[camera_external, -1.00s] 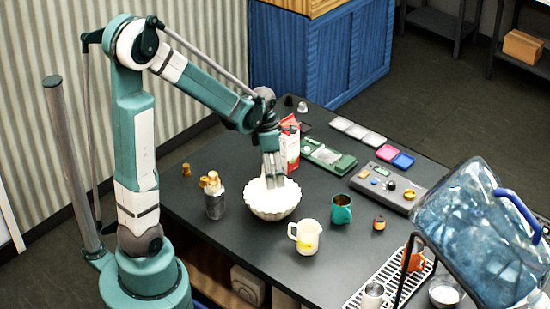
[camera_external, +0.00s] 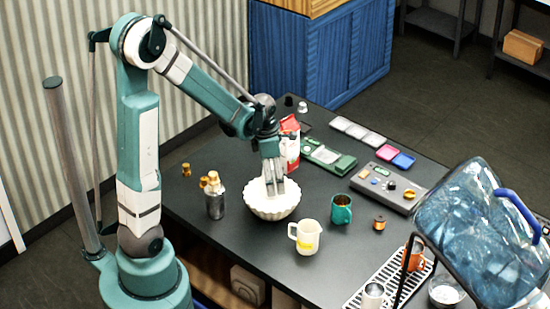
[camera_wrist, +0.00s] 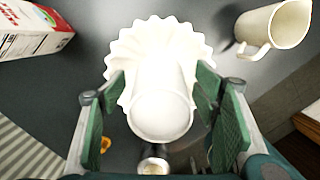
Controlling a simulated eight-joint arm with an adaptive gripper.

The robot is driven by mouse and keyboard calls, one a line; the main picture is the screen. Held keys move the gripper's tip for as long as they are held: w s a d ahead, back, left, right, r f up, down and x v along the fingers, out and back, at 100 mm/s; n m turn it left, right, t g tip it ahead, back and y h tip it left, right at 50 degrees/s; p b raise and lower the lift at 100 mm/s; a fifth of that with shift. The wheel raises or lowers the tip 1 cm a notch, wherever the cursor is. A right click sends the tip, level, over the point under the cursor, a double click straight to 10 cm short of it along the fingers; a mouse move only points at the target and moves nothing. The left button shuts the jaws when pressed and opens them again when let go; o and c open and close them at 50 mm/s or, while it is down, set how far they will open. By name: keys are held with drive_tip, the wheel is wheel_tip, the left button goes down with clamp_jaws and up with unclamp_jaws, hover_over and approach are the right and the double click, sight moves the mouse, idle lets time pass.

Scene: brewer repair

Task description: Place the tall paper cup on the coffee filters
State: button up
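The coffee filters (camera_external: 272,208) are a white fluted, bowl-shaped stack on the dark table; their scalloped rim also shows in the wrist view (camera_wrist: 198,45). The tall paper cup (camera_wrist: 160,105) is plain white and stands between my fingers, over the filters. Its far end overlaps the white filters, so I cannot see clearly where it touches them. My gripper (camera_external: 273,182) points down over the filters. In the wrist view, the green finger pads of my gripper (camera_wrist: 165,100) are spread, with a gap on each side of the cup.
A cream pitcher (camera_external: 306,238) and a teal mug (camera_external: 341,209) stand to the right. A red-and-white carton (camera_external: 290,150) is close behind my gripper. A metal bottle (camera_external: 215,200) stands left. A scale (camera_external: 387,187) and a blue water jug (camera_external: 480,230) are further right.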

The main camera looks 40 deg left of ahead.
drive_tip(key=shift+r, duration=0.2)
drive_tip(key=shift+s+a+r+p, duration=0.1)
drive_tip(key=shift+s+a+r, duration=0.1)
drive_tip(key=shift+r, duration=1.75)
drive_tip(key=shift+s+a+r+p, duration=0.1)
drive_tip(key=shift+s+a+r, duration=0.05)
drive_tip(key=shift+r, duration=1.85)
drive_tip(key=shift+s+a+r+p, duration=0.1)
drive_tip(key=shift+s+a+r, duration=0.1)
drive_tip(key=shift+r, duration=1.75)
drive_tip(key=s+m, duration=0.1)
drive_tip(key=r+m, duration=0.1)
drive_tip(key=m, duration=0.1)
drive_tip(key=shift+s+d+r+t, duration=0.1)
drive_tip(key=shift+s+r+t, duration=0.2)
drive_tip(key=shift+s, duration=0.1)
drive_tip(key=s+r+m+t, duration=0.2)
drive_tip(key=s+m, duration=0.4)
drive_tip(key=m, duration=0.6)
drive_tip(key=s+r+m+t+y, duration=0.1)
drive_tip(key=s+r+m+t, duration=0.2)
drive_tip(key=m, duration=0.9)
drive_tip(key=s, duration=0.3)
drive_tip(key=shift+s+a+r+m+t, duration=0.25)
drive_tip(key=shift+s+r+m+t, duration=0.05)
drive_tip(key=shift+s+r, duration=0.1)
